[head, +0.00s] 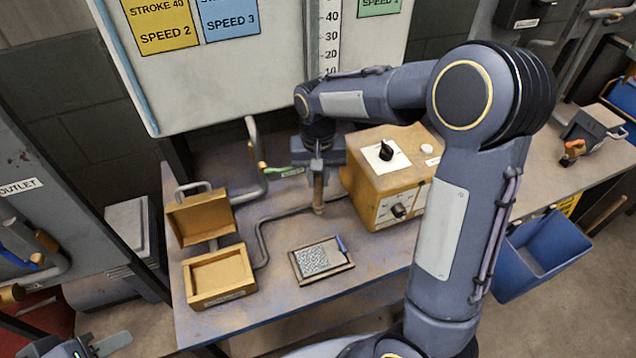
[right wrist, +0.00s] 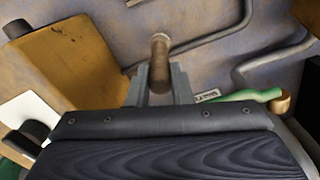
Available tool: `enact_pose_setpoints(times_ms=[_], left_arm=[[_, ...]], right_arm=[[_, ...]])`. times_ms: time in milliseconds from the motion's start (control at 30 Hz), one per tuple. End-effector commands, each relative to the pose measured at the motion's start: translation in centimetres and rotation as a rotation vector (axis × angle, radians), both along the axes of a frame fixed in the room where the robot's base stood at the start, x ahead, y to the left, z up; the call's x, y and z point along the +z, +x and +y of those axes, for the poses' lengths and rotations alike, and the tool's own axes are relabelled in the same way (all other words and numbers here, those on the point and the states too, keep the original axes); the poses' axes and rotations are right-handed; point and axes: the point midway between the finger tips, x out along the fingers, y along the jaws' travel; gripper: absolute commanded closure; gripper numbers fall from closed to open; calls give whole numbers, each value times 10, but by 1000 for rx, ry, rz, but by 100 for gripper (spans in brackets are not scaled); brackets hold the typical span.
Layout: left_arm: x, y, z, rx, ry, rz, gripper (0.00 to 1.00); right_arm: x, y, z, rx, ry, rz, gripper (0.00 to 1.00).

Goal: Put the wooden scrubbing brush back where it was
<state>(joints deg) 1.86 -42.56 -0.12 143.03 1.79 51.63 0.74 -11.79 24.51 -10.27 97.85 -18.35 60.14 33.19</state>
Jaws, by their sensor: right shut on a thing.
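My right gripper (head: 318,172) points down over the workbench, left of the yellow control box. It is shut on a slim brown wooden piece, which I take to be the wooden scrubbing brush (head: 318,198), hanging upright below the fingers. In the right wrist view the brush (right wrist: 160,58) sits between the two grey fingers of the gripper (right wrist: 160,88). Its upper part is hidden by the gripper, and I cannot tell whether its lower end touches the bench. My left gripper (head: 92,346) is at the bottom left corner, partly cut off, away from the bench.
The yellow control box (head: 385,178) stands close right of the brush. A green-handled tool (right wrist: 245,96) lies beside the gripper. An open wooden box (head: 220,277), a small framed plate (head: 321,260) and a bent pipe (head: 262,235) occupy the bench. A blue bin (head: 545,258) hangs at right.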

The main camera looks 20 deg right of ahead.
Motion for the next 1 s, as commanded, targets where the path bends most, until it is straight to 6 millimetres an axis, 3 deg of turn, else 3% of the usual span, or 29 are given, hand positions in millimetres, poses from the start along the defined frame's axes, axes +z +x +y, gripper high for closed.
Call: enact_pose_setpoints(times_ms=[300, 767, 800, 933, 1000], left_arm=[[2, 0, 0, 0, 0, 0, 64], [-4, 0, 0, 0, 0, 0, 64], [-3, 0, 0, 0, 0, 0, 64], [-2, 0, 0, 0, 0, 0, 64], [-2, 0, 0, 0, 0, 0, 64]], right_arm=[[-36, 6, -2, 0, 1, 2, 100], [-44, 6, -1, 0, 1, 0, 100], [-43, 6, -1, 0, 1, 0, 77], [-43, 5, -1, 0, 1, 2, 60], [-44, 5, -1, 0, 0, 3, 59]])
